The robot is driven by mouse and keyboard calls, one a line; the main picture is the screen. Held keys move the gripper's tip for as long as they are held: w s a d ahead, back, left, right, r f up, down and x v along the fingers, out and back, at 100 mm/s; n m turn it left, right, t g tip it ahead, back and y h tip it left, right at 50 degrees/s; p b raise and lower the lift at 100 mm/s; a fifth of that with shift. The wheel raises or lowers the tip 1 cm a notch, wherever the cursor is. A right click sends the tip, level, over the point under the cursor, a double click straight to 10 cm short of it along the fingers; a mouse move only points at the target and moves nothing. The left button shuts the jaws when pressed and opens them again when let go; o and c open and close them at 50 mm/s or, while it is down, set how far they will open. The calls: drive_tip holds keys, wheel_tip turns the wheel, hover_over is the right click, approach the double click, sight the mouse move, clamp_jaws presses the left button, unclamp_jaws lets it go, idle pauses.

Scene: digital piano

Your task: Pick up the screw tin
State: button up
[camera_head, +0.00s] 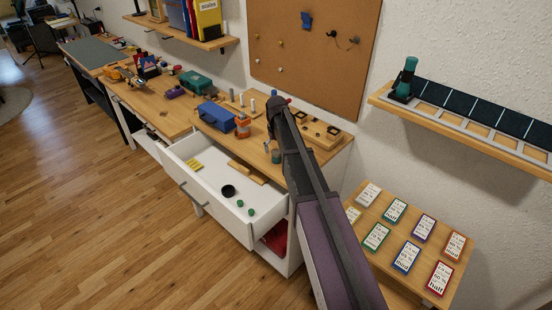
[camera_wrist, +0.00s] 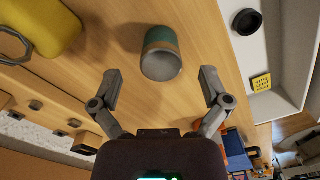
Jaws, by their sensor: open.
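The screw tin, a short round can with a green and copper-brown side and a grey end, stands on the wooden bench top in the wrist view (camera_wrist: 161,54). A small green-and-brown can beside my arm in the head view (camera_head: 276,157) looks like the same tin. My gripper (camera_wrist: 160,76) is open and empty. Its two fingers are spread to the left and right of the tin, with the tin slightly beyond the fingertips and clear of both.
A yellow object (camera_wrist: 38,22) with a grey loop lies left of the tin. The open white drawer (camera_head: 205,180) juts out below the bench, holding a black round dish (camera_head: 228,191) and yellow notes (camera_head: 194,165). A blue box (camera_head: 216,116) and an orange item (camera_head: 243,127) stand farther left.

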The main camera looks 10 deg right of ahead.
sight(277, 152)
drive_tip(key=shift+f+b, duration=2.1)
drive_tip(key=shift+f, duration=0.25)
drive_tip(key=c, duration=1.3)
